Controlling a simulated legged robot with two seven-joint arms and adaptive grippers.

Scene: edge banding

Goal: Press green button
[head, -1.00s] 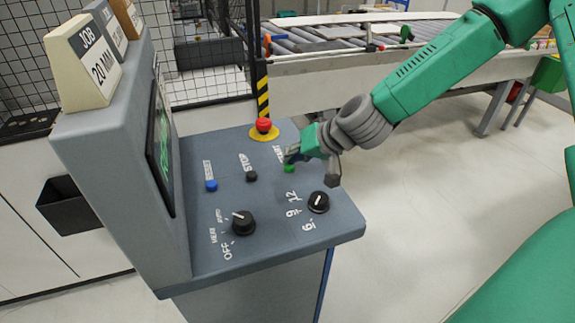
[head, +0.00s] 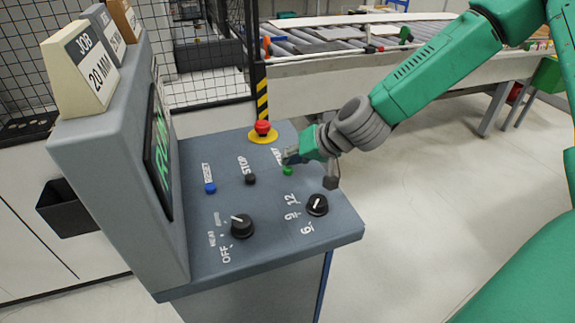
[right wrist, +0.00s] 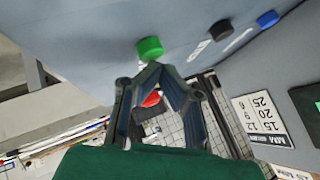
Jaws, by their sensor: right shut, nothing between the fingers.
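The green button (head: 288,171) sits on the sloping grey panel below the START label, which my gripper partly covers. It shows large in the right wrist view (right wrist: 149,48), standing out from the panel. My right gripper (head: 291,158) is shut and empty, its fingertips right beside the button. In the right wrist view the closed fingertips (right wrist: 157,72) lie just below the button; I cannot tell whether they touch it. My left gripper is not in view.
A black STOP button (head: 250,179), a blue RESET button (head: 210,188) and a red emergency stop (head: 263,127) are nearby. Two black knobs (head: 317,205) (head: 242,226) sit nearer the front. A screen (head: 160,150) with green lettering stands at left. A conveyor (head: 340,65) is behind.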

